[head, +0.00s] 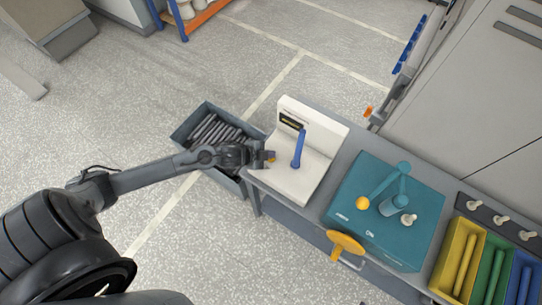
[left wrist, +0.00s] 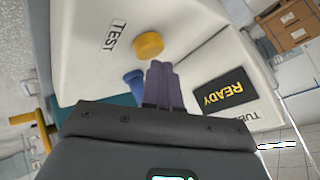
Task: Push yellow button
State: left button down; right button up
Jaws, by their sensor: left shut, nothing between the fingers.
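The yellow button (left wrist: 149,45) is a round knob on the white machine, beside a label reading TEST. In the head view the button (head: 271,156) shows at the machine's left side, just by my fingertips. The white machine (head: 313,127) has a small dark display (head: 291,122), which reads READY in the left wrist view, and an upright blue post (head: 298,148). My left gripper (head: 261,157) is shut and empty. In the left wrist view its fingertips (left wrist: 158,66) lie right beside the button's edge; I cannot tell whether they touch it. My right gripper is not in view.
A grey bin of dark rods (head: 178,137) stands left of the bench, under my left forearm. A teal machine (head: 345,211) with a yellow ball (head: 362,203) sits to the right. Coloured trays (head: 457,262) stand farther right.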

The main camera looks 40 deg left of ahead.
pick_arm(q)
jog(key=shift+f, duration=0.15)
dwell(0.5)
jog(key=shift+f, duration=0.4)
jog(key=shift+r, duration=0.15)
dwell(0.5)
jog(key=shift+r+p, duration=0.85)
notch_tip(320, 180, up, 5)
jog(key=p, duration=0.5)
dwell(0.5)
